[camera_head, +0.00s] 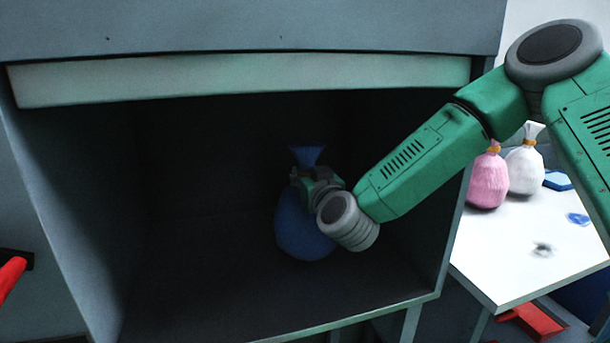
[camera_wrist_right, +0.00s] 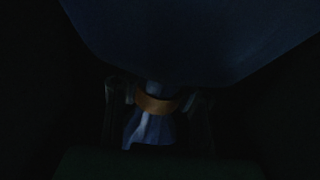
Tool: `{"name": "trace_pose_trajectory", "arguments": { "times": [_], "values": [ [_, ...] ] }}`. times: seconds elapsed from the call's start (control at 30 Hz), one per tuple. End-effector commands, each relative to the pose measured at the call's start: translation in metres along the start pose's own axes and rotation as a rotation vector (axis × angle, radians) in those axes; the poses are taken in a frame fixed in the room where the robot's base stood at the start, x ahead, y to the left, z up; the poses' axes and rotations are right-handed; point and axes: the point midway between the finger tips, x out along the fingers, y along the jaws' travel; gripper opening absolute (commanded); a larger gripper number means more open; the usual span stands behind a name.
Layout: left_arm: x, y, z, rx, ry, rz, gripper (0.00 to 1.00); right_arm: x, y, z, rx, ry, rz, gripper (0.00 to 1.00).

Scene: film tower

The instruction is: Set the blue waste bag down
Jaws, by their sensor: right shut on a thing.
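The blue waste bag (camera_head: 300,232) is inside the dark open box, near the middle of its opening. My right gripper (camera_head: 312,180) is shut on the bag's neck, below its flared blue top. The bag hangs upright; I cannot tell whether its bottom touches the box floor. In the right wrist view the blue bag (camera_wrist_right: 190,35) fills the top, and its orange tie (camera_wrist_right: 156,104) sits between the fingers of the right gripper (camera_wrist_right: 158,108). That view is very dark. My left gripper is not in view.
The grey box (camera_head: 430,290) has a side wall close to my right arm and a pale bar (camera_head: 240,80) across its top. To the right, a white table (camera_head: 510,245) holds a pink bag (camera_head: 488,182), a white bag (camera_head: 524,170) and small blue items. The box floor around the bag looks clear.

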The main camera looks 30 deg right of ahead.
Motion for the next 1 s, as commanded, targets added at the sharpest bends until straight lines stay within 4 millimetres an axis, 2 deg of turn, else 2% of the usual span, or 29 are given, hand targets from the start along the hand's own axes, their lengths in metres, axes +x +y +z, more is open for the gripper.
{"name": "trace_pose_trajectory", "arguments": {
  "times": [0.07, 0.1, 0.13, 0.17, 0.47, 0.57, 0.67, 1.0],
  "values": [
    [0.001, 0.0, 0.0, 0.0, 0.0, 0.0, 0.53, 0.0, 0.0, 0.0, 0.0, 0.002, 0.0, 0.0],
    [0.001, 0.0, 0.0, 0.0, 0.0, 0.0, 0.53, 0.0, 0.001, 0.002, 0.0, 0.0, 0.0, 0.26],
    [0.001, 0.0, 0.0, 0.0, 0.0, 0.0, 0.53, 0.0, 0.001, 0.002, 0.001, 0.0, 0.0, 0.37],
    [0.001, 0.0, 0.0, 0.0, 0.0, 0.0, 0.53, 0.0, 0.001, 0.002, 0.001, -0.001, 0.001, 0.4],
    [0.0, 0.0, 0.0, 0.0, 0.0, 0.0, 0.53, 0.001, 0.002, 0.001, 0.002, 0.0, 0.001, 0.4],
    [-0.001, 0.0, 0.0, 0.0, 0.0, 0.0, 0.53, -0.005, 0.002, 0.0, 0.001, -0.001, -0.001, 0.4],
    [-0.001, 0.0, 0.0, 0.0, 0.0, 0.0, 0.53, -0.019, 0.001, 0.0, 0.001, -0.001, -0.002, 0.4],
    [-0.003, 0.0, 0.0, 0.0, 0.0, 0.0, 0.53, -0.091, 0.001, 0.0, 0.0, -0.002, -0.002, 0.4]
  ]
}}
